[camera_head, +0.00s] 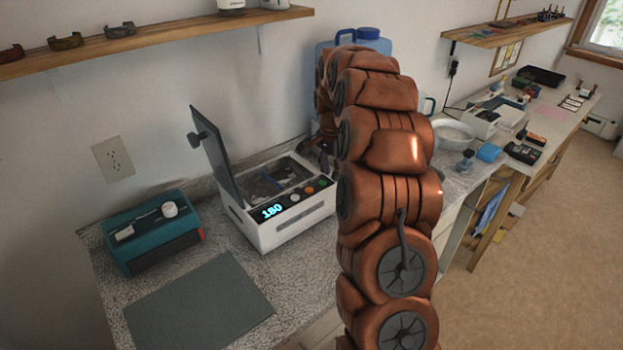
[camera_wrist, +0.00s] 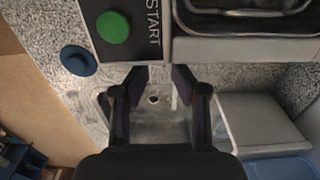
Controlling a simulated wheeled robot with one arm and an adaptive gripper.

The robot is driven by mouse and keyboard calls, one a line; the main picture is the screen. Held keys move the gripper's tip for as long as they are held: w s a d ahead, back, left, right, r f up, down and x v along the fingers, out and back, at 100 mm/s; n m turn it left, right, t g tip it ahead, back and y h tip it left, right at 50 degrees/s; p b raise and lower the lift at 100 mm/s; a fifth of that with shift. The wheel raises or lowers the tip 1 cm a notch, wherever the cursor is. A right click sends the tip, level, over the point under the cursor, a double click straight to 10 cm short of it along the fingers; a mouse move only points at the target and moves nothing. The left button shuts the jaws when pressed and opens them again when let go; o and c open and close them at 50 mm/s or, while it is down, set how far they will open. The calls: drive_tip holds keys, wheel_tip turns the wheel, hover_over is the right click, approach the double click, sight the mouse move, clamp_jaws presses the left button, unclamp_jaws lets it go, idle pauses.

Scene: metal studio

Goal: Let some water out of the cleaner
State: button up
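The cleaner (camera_head: 285,232) is a white box on the speckled counter, with its dark lid (camera_head: 217,150) raised and a display reading 180. Its black panel with a green START button (camera_wrist: 113,27) and part of its metal basin (camera_wrist: 250,22) show at the top of the wrist view. My gripper (camera_wrist: 160,78) is just beyond the cleaner's edge, its two dark fingers apart with a gap between them. A clear container (camera_wrist: 160,128) shows between and behind the fingers; I see no clear grip on it. My arm hides most of the gripper in the head view.
A dark blue round knob or cap (camera_wrist: 78,60) is beside the cleaner. A blue water jug (camera_head: 370,38) stands behind my arm. A teal device (camera_head: 152,232) and a grey-green mat (camera_head: 198,305) lie left of the cleaner. A bowl (camera_head: 452,132) is at right.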

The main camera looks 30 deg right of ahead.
drive_tip(key=shift+a+r+b, duration=0.1)
drive_tip(key=shift+r+b, duration=0.5)
drive_tip(key=shift+r, duration=1.65)
drive_tip(key=shift+s+a+r+n, duration=0.1)
drive_tip(key=shift+s+a+n, duration=0.25)
drive_tip(key=shift+a, duration=0.3)
drive_tip(key=shift+s+a+r+n, duration=0.1)
drive_tip(key=shift+s+a+n, duration=0.2)
drive_tip(key=shift+a, duration=0.3)
drive_tip(key=s+a, duration=0.1)
drive_tip(key=a, duration=0.1)
drive_tip(key=s+a+n, duration=0.1)
drive_tip(key=s+a+r+n, duration=0.1)
drive_tip(key=a, duration=0.1)
drive_tip(key=shift+s+a+b, duration=0.25)
drive_tip(key=shift+a+b, duration=0.05)
drive_tip(key=shift+b, duration=0.1)
drive_tip(key=shift+s+a+n, duration=0.45)
drive_tip(key=shift+s+a, duration=0.05)
drive_tip(key=shift+a, duration=0.1)
